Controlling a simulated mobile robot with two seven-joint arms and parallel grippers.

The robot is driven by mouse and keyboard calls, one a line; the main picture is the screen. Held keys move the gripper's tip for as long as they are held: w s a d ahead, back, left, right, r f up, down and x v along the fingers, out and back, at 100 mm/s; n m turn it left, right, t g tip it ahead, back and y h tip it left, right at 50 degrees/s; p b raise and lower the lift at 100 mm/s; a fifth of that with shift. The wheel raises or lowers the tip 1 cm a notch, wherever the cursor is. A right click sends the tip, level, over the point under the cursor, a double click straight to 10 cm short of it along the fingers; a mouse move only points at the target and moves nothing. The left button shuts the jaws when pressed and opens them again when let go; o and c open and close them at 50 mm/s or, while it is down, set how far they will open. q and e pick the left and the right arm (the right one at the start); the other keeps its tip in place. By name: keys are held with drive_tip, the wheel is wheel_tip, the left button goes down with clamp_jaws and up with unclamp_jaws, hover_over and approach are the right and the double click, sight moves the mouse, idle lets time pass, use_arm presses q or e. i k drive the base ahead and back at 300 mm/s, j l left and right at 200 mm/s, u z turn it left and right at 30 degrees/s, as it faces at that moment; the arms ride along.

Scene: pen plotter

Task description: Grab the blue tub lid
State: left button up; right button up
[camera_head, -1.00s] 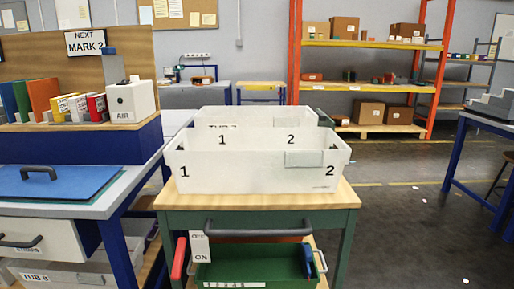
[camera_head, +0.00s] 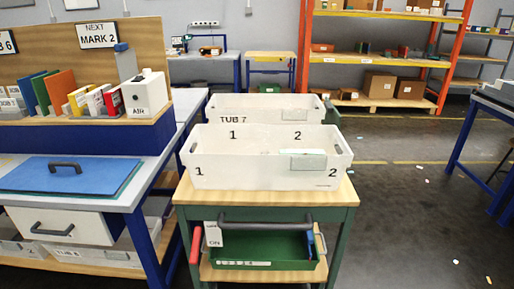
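The blue lid (camera_head: 72,178) lies flat on the grey table at the left, with a dark arched handle (camera_head: 64,166) on top. A thin green edge shows under its right side. A white tub (camera_head: 262,176) marked 1 and 2 stands on the wooden-topped cart, with a second white tub (camera_head: 240,107) labelled TUB 7 behind it. Neither of my grippers is in view.
The grey table (camera_head: 133,190) has a drawer (camera_head: 62,226) under the lid. Coloured upright panels and a white AIR box (camera_head: 146,95) stand on the blue-fronted ledge behind. The green cart (camera_head: 340,230) is beside the table. Floor at the right is largely open.

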sight(75, 175)
drive_tip(key=u, duration=1.4)
drive_tip(key=i+j+z, duration=0.2)
drive_tip(key=i+j, duration=1.15)
drive_tip(key=j, duration=0.1)
